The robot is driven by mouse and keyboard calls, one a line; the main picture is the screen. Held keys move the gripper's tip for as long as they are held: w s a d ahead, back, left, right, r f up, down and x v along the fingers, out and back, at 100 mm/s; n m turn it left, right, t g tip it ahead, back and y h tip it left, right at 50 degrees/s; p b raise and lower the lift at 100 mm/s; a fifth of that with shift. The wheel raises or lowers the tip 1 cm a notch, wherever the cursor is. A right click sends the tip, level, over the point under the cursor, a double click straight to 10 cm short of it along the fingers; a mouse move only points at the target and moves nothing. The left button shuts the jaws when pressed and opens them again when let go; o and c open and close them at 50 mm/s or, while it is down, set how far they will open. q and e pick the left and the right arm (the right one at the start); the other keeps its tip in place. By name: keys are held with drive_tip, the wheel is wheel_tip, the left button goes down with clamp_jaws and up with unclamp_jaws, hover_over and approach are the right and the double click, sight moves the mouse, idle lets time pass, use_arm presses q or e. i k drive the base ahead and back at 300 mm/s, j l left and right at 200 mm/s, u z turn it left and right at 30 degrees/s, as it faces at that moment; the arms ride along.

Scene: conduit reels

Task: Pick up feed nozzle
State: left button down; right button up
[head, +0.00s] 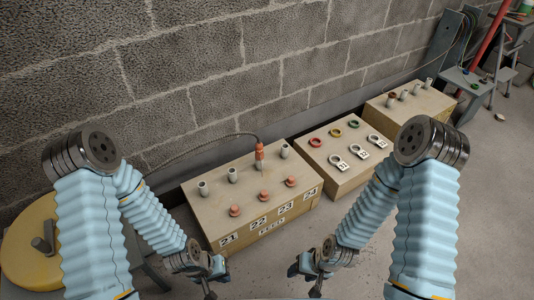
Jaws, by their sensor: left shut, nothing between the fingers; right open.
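The feed nozzle (260,152) is orange-red and stands upright at the back of a tan box (215,219) labelled FEED, with a dark hose running left from its top. It stands in the row of grey sockets, between the second socket (233,174) and the rightmost socket (284,150). My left gripper (209,289) is shut and empty, low in front of the box's left part. My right gripper (303,283) is open and empty, low in front of the box's right part. Both grippers are apart from the nozzle.
Red caps (263,195) stand in front of the sockets. A middle box (343,182) carries coloured rings and numbered tags. A third box (433,116) stands further right. A yellow reel (28,240) is at the left. A block wall (200,70) rises behind the boxes.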

sight(259, 148)
drive_tip(key=i+l, duration=0.15)
drive_tip(key=l, duration=0.2)
drive_tip(key=i+l, duration=0.1)
drive_tip(key=l, duration=0.2)
drive_tip(key=i+l+u, duration=0.1)
drive_tip(key=l, duration=0.25)
drive_tip(key=i+l, duration=0.15)
drive_tip(key=l, duration=0.2)
drive_tip(key=i+l, duration=0.15)
drive_tip(key=l, duration=0.2)
drive_tip(key=l+u, duration=0.1)
drive_tip(key=u, duration=0.4)
drive_tip(key=l+u, duration=0.1)
drive_tip(key=u, duration=0.35)
drive_tip(key=l+u, duration=0.1)
drive_tip(key=u, duration=0.4)
drive_tip(key=i, duration=0.55)
